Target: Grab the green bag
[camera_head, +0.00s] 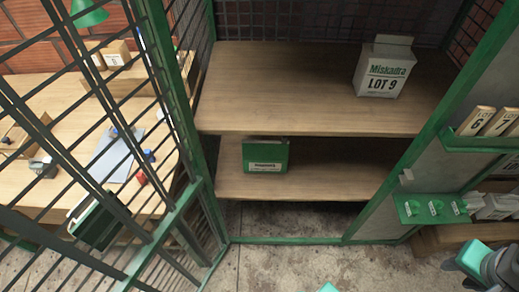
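A green bag (265,155), boxy and upright with a white label low on its front, stands on the lower wooden shelf (330,175), left of the middle. The label's writing is too small to read. The upper shelf (290,90) lies above and behind its top. Grey and teal parts of my arm show at the lower right corner, well apart from the bag. A small teal piece shows at the bottom edge. No gripper fingers can be made out, and nothing touches the bag.
Numbered blocks (478,121) and a green hook panel (432,208) line the right. Floor before the shelves is clear.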

